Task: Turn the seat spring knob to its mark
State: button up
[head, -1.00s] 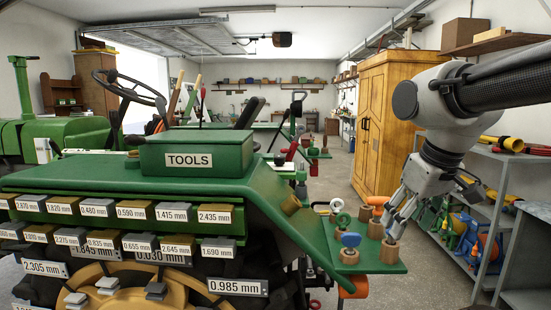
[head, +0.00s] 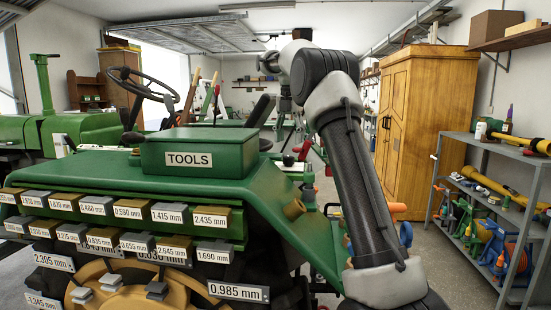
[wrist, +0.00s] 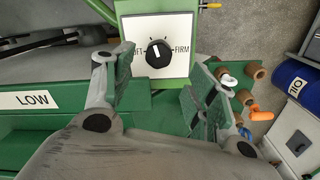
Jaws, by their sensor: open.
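The seat spring knob (wrist: 159,53) is a round black knob with a white pointer line, seen in the wrist view. It sits on a white dial plate (wrist: 181,67) on a green bracket. The pointer stands nearly straight up, between FIRM on the right and a partly hidden word ending in FT on the left. Small ticks show around the dial, but I cannot tell which is the mark. My gripper (wrist: 163,78) is open and empty, its fingers spread below and either side of the knob, apart from it.
The green tractor body with a TOOLS box (head: 196,153) fills the left. Wooden pegs (wrist: 255,72) with coloured pieces stand to the right in the wrist view. A grey shelf (head: 500,195) and a wooden cabinet (head: 425,125) stand at the right.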

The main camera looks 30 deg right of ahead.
aim_at(288, 157)
jog(key=shift+w+f, duration=0.1)
jog(key=shift+f, duration=0.25)
notch_tip(288, 157, down, 7)
jog(key=c, duration=1)
